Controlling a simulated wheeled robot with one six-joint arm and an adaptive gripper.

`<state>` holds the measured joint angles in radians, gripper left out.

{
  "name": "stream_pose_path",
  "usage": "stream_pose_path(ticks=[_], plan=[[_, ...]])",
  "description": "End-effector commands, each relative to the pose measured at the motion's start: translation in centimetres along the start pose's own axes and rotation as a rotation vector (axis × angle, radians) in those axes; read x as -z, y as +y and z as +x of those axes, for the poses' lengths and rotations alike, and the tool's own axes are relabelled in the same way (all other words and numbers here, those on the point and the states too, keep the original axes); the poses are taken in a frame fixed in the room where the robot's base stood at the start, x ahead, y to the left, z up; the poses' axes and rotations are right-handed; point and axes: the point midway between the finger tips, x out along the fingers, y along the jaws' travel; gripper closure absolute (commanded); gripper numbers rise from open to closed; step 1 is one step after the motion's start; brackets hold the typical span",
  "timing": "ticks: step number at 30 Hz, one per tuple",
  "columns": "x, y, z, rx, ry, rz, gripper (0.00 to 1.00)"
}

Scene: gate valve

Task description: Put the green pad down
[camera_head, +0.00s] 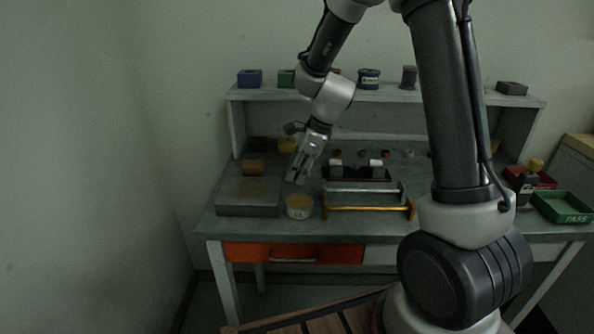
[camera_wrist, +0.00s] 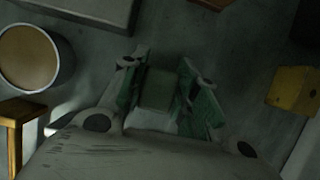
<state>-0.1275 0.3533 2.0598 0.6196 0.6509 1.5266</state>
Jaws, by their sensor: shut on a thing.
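My gripper (camera_head: 297,181) points down over the left middle part of the workbench, behind the round tin. In the wrist view my gripper (camera_wrist: 160,75) has its two fingers on either side of a dull grey-green block, the green pad (camera_wrist: 157,90). The fingers are shut on it. In the head view the pad is too dark and small to make out between the fingers. I cannot tell how far the pad is above the bench top.
The round tin (camera_head: 299,206) and a grey slab (camera_head: 248,197) are close by. A brown block (camera_head: 253,168) and yellow block (camera_head: 287,145) are behind. A green tray (camera_head: 562,207) is far right.

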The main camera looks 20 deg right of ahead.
Motion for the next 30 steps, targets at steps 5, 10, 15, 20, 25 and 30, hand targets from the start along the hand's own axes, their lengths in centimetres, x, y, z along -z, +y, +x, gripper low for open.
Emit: stream_pose_path(ticks=[5, 10, 15, 20, 25, 30], plan=[[0.0, 0.0, 0.0, 0.000, 0.000, 0.000, 0.49], [0.0, 0.0, 0.0, 0.000, 0.000, 0.000, 0.49], [-0.1, 0.0, -0.4, 0.001, 0.000, 0.000, 0.49], [-0.1, -0.1, -2.8, 0.003, -0.002, -0.001, 0.49], [-0.1, -0.1, -6.8, 0.005, -0.002, -0.001, 0.49], [-0.1, -0.1, -10.1, 0.003, -0.001, 0.000, 0.49]])
